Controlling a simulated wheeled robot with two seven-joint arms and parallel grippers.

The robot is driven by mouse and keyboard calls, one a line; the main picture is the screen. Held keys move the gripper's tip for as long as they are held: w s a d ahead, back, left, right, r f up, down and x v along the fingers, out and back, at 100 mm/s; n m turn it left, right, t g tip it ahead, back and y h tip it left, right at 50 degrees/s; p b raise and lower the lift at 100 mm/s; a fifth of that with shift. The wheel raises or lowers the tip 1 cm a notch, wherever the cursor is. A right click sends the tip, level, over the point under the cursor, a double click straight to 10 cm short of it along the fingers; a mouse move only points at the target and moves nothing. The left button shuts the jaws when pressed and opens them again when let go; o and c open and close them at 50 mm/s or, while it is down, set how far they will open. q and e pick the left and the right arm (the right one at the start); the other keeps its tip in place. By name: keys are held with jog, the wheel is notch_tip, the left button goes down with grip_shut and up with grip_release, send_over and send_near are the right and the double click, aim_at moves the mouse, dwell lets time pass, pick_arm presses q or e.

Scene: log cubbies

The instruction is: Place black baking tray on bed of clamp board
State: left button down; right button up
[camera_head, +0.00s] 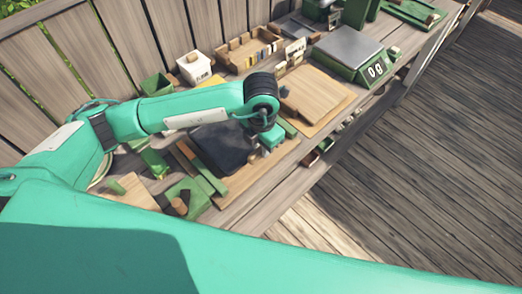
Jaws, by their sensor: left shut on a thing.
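The black baking tray (222,150) is a dark flat slab in the middle of the bench, over or on the wooden clamp board (234,188). A green bar (203,170) lies along the tray's left side. My left gripper (255,152) is at the tray's right edge, shut on the tray. Its fingertips are small and partly hidden under the wrist. My left arm covers the tray's far edge, and I cannot tell whether the tray rests fully on the board. My right gripper is not in view.
A green scale (353,50) reading 0 g stands at the back right. A pale wooden board (316,95) lies right of my gripper. A white box (195,67) and a wooden rack (250,50) stand behind my arm. Green and wooden blocks (180,200) crowd the front left.

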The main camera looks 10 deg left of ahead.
pick_arm(q)
notch_tip(320, 180, down, 4)
jog(key=shift+p, duration=0.55)
jog(key=shift+f, duration=0.1)
jog(key=c, duration=1.7)
grip_release()
jog(key=shift+f, duration=0.1)
jog(key=o, duration=0.4)
